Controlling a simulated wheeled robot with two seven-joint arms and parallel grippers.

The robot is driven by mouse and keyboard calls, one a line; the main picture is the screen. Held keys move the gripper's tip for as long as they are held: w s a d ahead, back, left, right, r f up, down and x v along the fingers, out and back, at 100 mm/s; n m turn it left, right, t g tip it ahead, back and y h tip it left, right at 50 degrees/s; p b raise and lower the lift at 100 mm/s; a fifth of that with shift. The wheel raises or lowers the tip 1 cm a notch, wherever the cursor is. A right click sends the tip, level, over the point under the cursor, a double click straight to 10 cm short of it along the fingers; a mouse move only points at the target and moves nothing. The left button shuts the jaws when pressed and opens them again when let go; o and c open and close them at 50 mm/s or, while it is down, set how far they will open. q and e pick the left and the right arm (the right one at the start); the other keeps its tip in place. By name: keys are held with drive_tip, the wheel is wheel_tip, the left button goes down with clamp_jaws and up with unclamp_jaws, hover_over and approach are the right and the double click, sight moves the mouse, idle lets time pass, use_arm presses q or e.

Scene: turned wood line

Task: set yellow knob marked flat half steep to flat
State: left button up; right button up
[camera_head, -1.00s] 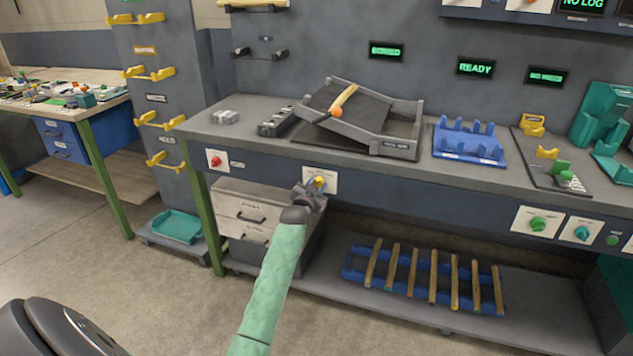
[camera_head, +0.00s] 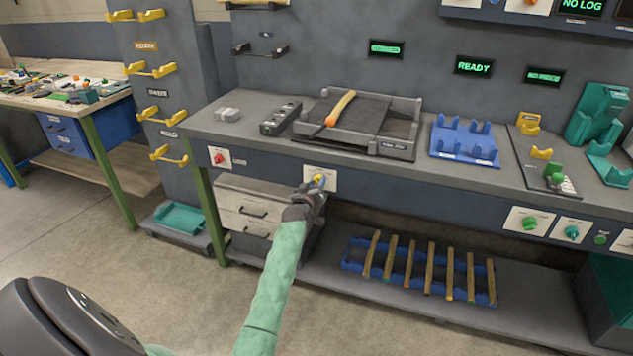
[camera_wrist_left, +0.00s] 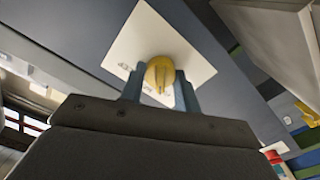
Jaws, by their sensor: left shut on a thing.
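The yellow knob (camera_head: 319,180) sits on a white plate (camera_head: 331,179) on the front face of the bench. In the head view my left gripper (camera_head: 316,187) reaches up to it from below and partly covers it. In the left wrist view the knob (camera_wrist_left: 163,76) lies between the two fingers of my left gripper (camera_wrist_left: 160,88), which is shut on it. The plate (camera_wrist_left: 195,45) shows behind it, tilted in that view. Its lettering is too small to read, so I cannot tell which mark the knob points at. My right gripper is not in view.
On the bench (camera_head: 260,147) a grey tray with a flat plate (camera_head: 352,122) carries a wooden piece (camera_head: 340,108). A red knob (camera_head: 218,158) is to the left of the yellow one. Drawers (camera_head: 250,208) and a blue rack of sticks (camera_head: 350,258) are below.

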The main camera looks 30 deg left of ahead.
use_arm(q)
drive_tip(key=shift+n, duration=0.6)
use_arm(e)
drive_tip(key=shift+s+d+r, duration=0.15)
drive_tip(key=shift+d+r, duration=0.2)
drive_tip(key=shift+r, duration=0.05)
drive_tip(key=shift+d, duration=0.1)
use_arm(q)
drive_tip(key=o, duration=1)
drive_tip(key=shift+s+d+f, duration=0.1)
drive_tip(key=shift+s+f, duration=0.05)
drive_tip(key=shift+s, duration=0.3)
drive_tip(key=v, duration=0.7)
drive_tip(key=shift+b, duration=0.3)
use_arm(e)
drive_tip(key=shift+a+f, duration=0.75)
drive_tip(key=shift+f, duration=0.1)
